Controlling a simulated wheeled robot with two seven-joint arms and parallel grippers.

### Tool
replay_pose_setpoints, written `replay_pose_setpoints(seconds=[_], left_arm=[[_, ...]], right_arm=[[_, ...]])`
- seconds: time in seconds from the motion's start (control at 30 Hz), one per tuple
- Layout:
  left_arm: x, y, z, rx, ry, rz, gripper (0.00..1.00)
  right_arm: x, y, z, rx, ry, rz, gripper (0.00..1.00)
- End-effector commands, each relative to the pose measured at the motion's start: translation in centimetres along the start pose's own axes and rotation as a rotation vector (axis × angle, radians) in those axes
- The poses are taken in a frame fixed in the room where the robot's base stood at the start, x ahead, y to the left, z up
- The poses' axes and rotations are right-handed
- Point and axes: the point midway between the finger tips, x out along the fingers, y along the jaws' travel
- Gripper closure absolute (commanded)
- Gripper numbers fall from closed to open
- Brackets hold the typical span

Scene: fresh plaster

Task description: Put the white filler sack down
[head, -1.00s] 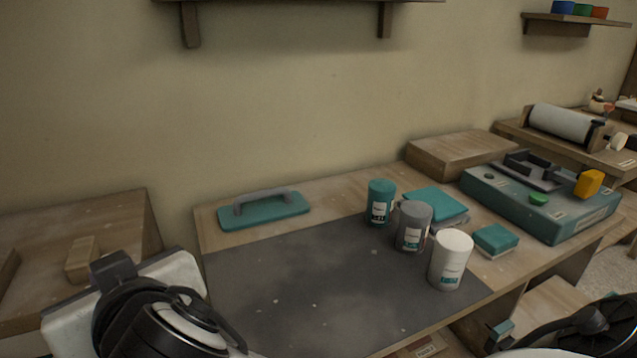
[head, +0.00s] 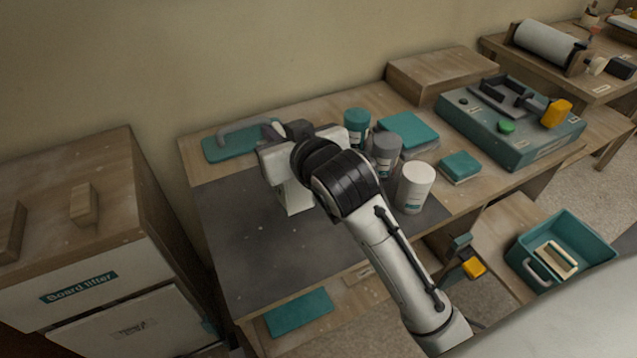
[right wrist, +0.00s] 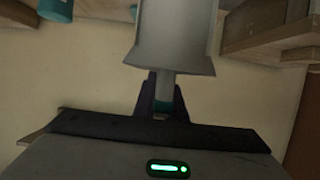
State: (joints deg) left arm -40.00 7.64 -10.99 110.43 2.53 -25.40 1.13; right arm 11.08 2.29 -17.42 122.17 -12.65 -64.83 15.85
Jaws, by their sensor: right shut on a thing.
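My right gripper (head: 300,145) is over the grey mat (head: 245,240) on the workbench, its arm coming in from the lower right. It is shut on a pale thing, which looks like the white filler sack (head: 294,197), hanging below the jaws. Its lower end shows against the mat; I cannot tell whether it touches. In the right wrist view the fingers (right wrist: 163,92) close on a narrow grey-teal neck, with the wide pale body (right wrist: 178,35) beyond. The arm and hand hide part of the sack. My left gripper is out of view.
Teal (head: 356,126), grey (head: 386,152) and white (head: 415,188) tubs stand right of the hand. A teal float (head: 225,148) lies behind it. A teal case (head: 540,140) is at the right. The mat's front left is clear.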

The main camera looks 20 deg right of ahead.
Motion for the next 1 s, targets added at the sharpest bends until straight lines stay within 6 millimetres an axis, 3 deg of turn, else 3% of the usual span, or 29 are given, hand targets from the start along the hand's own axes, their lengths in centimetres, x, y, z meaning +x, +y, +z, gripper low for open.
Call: replay_pose_setpoints(seconds=[0.07, 0.17, 0.33, 0.7, 1.0], left_arm=[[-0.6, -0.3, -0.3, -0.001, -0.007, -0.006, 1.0], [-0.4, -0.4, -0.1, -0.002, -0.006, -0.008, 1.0], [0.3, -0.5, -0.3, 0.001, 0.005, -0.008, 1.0], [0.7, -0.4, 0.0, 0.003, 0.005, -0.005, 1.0], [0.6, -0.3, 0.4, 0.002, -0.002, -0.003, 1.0]], right_arm=[[0.1, 1.0, -0.2, 0.002, 0.005, 0.004, 1.0], [0.8, 1.5, 1.4, 0.001, 0.006, 0.007, 1.0], [1.9, 1.5, 4.4, -0.001, 0.008, 0.008, 1.0], [3.4, 1.5, 8.3, -0.001, 0.009, 0.007, 1.0], [3.8, 1.4, 9.3, 0.001, 0.014, 0.006, 1.0]])
